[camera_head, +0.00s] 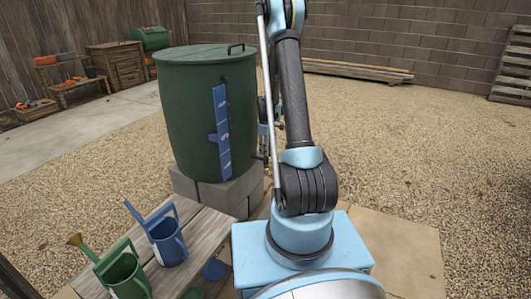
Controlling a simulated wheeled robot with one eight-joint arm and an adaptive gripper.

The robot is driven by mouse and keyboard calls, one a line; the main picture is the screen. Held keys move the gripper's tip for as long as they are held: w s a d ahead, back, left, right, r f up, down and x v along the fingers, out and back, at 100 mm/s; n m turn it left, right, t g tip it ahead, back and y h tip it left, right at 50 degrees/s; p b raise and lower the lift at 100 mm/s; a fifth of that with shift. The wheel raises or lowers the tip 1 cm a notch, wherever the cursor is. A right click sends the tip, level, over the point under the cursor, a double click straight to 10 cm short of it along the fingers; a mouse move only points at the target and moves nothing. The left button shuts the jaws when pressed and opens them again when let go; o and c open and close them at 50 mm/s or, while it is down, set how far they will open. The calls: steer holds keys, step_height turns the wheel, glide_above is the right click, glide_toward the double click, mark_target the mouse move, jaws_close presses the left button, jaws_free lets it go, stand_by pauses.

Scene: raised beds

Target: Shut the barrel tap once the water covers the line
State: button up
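The green barrel (190,115) stands upright on grey blocks (228,192), left of my arm. A blue strip (221,130) with pale marks runs down its side. A small dark fitting (259,157) sticks out low on the barrel's right side; I cannot tell whether it is the tap. A blue watering can (168,243) and a green watering can (122,275) stand on a wooden bench. No water or water line can be made out. The far end of my arm, with my gripper (268,128), is mostly hidden behind my arm links beside the barrel; its fingers cannot be made out.
The wooden bench (205,232) is in front of the barrel blocks. Gravel (420,150) lies open to the right, with paving (405,245) near my base. Planks (350,70) and a pallet (513,65) are by the back wall. A wooden cabinet (118,66) stands back left.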

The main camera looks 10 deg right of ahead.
steer(key=shift+f, duration=0.55)
steer(key=shift+c, duration=0.6)
jaws_close()
